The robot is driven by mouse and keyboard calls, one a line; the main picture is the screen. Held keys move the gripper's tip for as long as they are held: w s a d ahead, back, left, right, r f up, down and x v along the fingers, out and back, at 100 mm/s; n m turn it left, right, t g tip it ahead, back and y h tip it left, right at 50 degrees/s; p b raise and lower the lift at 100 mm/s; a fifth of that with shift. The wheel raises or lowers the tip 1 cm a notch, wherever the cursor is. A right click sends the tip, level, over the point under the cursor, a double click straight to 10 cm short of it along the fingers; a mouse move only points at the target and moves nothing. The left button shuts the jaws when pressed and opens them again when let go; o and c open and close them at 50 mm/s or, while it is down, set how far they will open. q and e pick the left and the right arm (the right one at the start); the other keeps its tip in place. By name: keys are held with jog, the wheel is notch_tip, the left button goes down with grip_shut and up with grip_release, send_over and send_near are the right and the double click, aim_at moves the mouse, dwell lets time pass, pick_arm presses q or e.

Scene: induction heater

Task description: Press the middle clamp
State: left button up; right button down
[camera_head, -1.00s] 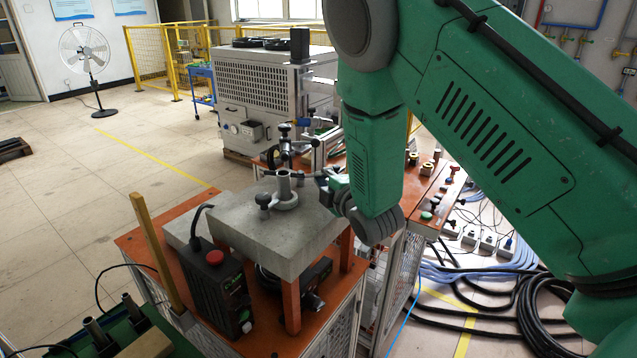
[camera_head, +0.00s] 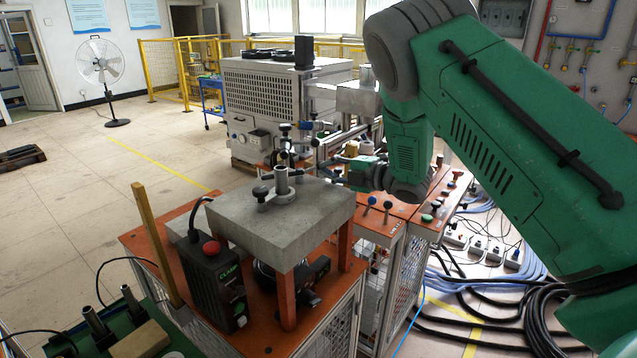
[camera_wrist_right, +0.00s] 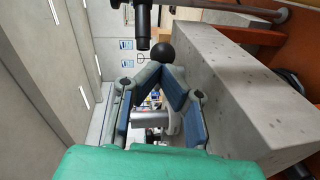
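A metal clamp fixture (camera_head: 282,184) with a grey upright cylinder and black-knobbed clamps stands on a thick concrete-grey slab (camera_head: 240,209). One black knob (camera_head: 260,191) is at its left; another (camera_head: 285,129) stands higher behind it. Which clamp is the middle one is hard to tell. My right gripper (camera_head: 324,171) is right of the cylinder, pointing left toward the fixture. In the right wrist view its fingers (camera_wrist_right: 158,69) bow outward and their tips meet, holding nothing visible. A black ball knob (camera_wrist_right: 162,53) shows just past the tips; contact is unclear. My left gripper is not in view.
An orange panel with knobs and buttons (camera_head: 400,212) is at right. A wooden post (camera_head: 155,240) rises at left. A large grey machine (camera_head: 285,95) stands behind.

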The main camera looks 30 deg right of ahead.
jog(key=shift+w+d+f+n+g+y+b, duration=0.15)
jog(key=shift+w+d+n+g+y+b, duration=0.15)
jog(key=shift+n+y, duration=0.25)
jog(key=shift+w+d+f+n+g+y+b, duration=0.15)
jog(key=shift+w+d+n+g+y, duration=0.15)
jog(key=shift+y, duration=0.35)
jog(key=shift+w+d+r+b, duration=0.1)
jog(key=shift+w+r+b, duration=0.05)
jog(key=shift+w+b, duration=0.35)
jog(key=shift+w+d+r+b, duration=0.1)
jog(key=shift+w+b, duration=0.3)
jog(key=shift+w, duration=0.15)
jog(key=shift+w+d, duration=0.1)
jog(key=shift+d, duration=0.1)
jog(key=shift+a, duration=0.2)
